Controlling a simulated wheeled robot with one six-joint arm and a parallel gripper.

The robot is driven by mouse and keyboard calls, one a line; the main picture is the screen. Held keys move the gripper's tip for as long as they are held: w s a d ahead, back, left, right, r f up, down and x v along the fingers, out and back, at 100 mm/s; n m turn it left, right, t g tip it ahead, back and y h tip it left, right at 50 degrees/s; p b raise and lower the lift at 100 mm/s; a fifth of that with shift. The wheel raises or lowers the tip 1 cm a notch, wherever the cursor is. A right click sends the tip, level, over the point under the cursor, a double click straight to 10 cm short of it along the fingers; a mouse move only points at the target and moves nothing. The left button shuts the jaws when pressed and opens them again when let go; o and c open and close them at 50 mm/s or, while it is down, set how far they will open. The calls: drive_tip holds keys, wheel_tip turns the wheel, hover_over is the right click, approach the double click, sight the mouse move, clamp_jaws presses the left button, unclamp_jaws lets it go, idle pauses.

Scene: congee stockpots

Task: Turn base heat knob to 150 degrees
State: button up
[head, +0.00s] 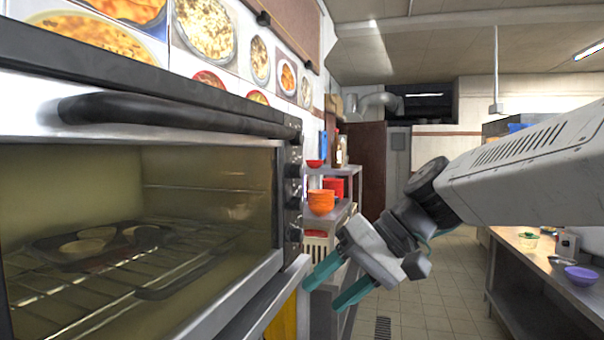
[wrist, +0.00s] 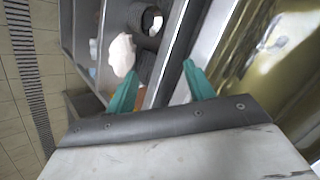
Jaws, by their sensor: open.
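A large oven (head: 140,126) fills the left of the head view. Its control panel (head: 291,218) is at the door's right edge, seen at a steep angle, with several dark knobs (head: 294,171) in a column. I cannot tell which is the base heat knob, and no markings or settings are readable. My gripper (head: 338,282) is open and empty, to the right of and below the lowest knob (head: 295,234), apart from it. In the wrist view my teal fingers (wrist: 160,88) are spread apart, with the oven's glass door (wrist: 255,45) at the right.
A dark handle bar (head: 170,112) juts from the oven door. A muffin tray (head: 95,243) sits on the rack inside. Behind my gripper stands a shelf with orange bowls (head: 321,202). A counter (head: 545,262) is at right; tiled floor (head: 425,300) lies clear between.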

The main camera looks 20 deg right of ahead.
drive_tip(key=w+d+r+t+y, duration=0.3)
drive_tip(key=w+r+t, duration=0.1)
drive_tip(key=w+r, duration=0.5)
drive_tip(key=m+t+y, duration=0.1)
drive_tip(key=t+y, duration=0.1)
drive_tip(key=t, duration=0.2)
approach(302, 171)
drive_tip(key=w, duration=0.1)
drive_tip(key=x, duration=0.7)
drive_tip(key=shift+w+a, duration=0.1)
drive_tip(key=shift+a, duration=0.35)
drive_tip(key=c, duration=1)
